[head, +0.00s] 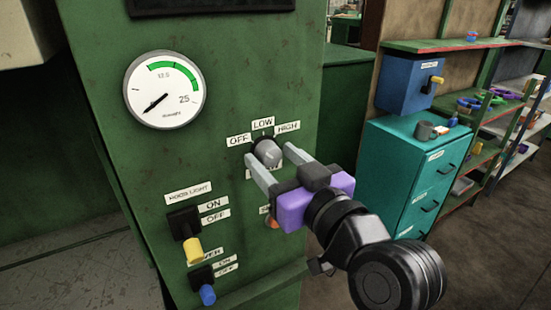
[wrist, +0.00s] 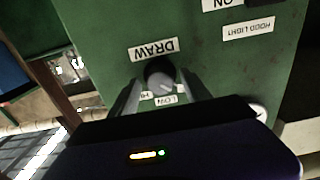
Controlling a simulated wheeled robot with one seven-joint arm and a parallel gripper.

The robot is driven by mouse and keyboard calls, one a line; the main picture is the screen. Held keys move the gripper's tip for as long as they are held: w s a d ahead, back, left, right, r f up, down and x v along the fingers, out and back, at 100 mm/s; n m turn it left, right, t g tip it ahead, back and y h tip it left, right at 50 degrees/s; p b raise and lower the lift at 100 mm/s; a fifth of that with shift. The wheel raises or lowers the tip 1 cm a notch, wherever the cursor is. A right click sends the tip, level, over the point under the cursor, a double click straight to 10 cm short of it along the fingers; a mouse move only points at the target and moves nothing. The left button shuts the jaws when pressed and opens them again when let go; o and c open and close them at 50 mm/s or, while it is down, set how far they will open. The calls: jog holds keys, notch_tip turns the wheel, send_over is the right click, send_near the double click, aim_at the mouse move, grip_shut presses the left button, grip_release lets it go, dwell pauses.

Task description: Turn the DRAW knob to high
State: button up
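The DRAW knob (head: 267,153) is a grey knob on a dark base on the green panel, with OFF, LOW and HIGH labels around its top. It also shows in the wrist view (wrist: 161,82), below the upside-down DRAW label (wrist: 153,49). My gripper (head: 268,158) is open, with one finger on either side of the knob. A gap seems to show between the fingers and the knob; whether either one touches it I cannot tell. The knob's exact pointing direction is hard to make out. The lower label in the head view is partly hidden by my gripper.
A round gauge (head: 165,90) sits up and left of the knob, its needle at lower left. A yellow hood light switch (head: 193,250) and a blue-tipped switch (head: 207,294) are below left. An orange button (head: 272,223) is close under my gripper. A teal cabinet (head: 411,170) stands at right.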

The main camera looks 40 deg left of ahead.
grip_shut()
jog(key=shift+m, duration=0.3)
jog(key=m+p, duration=0.3)
jog(key=shift+r, duration=0.15)
jog(key=m+p, duration=0.4)
jog(key=m, duration=0.1)
jog(key=shift+m, duration=0.4)
jog(key=m+p, duration=0.4)
jog(key=m, duration=0.1)
jog(key=shift+p, duration=0.3)
jog(key=shift+m+p, duration=0.7)
jog(key=shift+m, duration=1.1)
